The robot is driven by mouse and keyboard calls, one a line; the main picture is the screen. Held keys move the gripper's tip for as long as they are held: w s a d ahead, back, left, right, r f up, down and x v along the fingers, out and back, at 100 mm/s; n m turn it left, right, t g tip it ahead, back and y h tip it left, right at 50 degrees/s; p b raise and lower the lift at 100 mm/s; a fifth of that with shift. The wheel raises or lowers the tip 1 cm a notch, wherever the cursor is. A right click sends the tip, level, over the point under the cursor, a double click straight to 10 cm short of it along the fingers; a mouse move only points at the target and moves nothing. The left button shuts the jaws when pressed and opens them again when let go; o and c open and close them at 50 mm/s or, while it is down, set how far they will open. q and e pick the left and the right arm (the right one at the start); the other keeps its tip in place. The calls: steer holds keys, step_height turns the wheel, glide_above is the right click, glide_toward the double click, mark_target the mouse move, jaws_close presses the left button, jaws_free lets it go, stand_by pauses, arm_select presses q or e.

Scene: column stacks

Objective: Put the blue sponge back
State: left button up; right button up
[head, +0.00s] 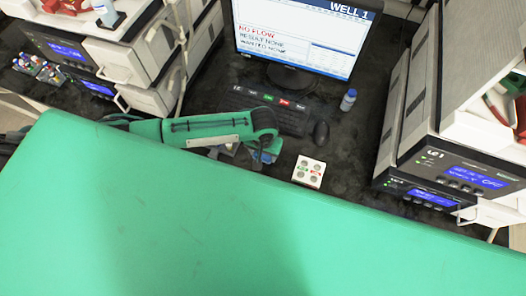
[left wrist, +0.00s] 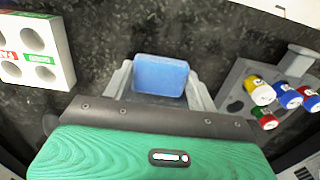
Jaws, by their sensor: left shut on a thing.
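The blue sponge (left wrist: 160,75) sits between the two fingers of my left gripper (left wrist: 160,88) in the left wrist view. The gripper is shut on it, above the dark bench top. In the head view my left gripper (head: 262,160) hangs at the end of the green arm, with a bit of the sponge (head: 266,157) showing beside the fingers. I cannot tell the exact gap between sponge and bench. My right gripper is in neither view.
A white block with round holes (head: 308,171) stands right of the gripper. A grey rack with coloured caps (left wrist: 243,95) is on the other side in the wrist view. A mouse (head: 321,133), keyboard (head: 290,120), blue-capped bottle (head: 348,100) and monitor (head: 300,35) stand behind. Instrument stacks flank the bench.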

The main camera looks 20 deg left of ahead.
mark_target(263, 155)
arm_select(q)
steer(key=shift+f, duration=0.1)
steer(key=o, duration=0.9)
step_height(263, 155, up, 12)
steer(key=shift+r+b, duration=0.15)
steer(key=shift+b, duration=0.5)
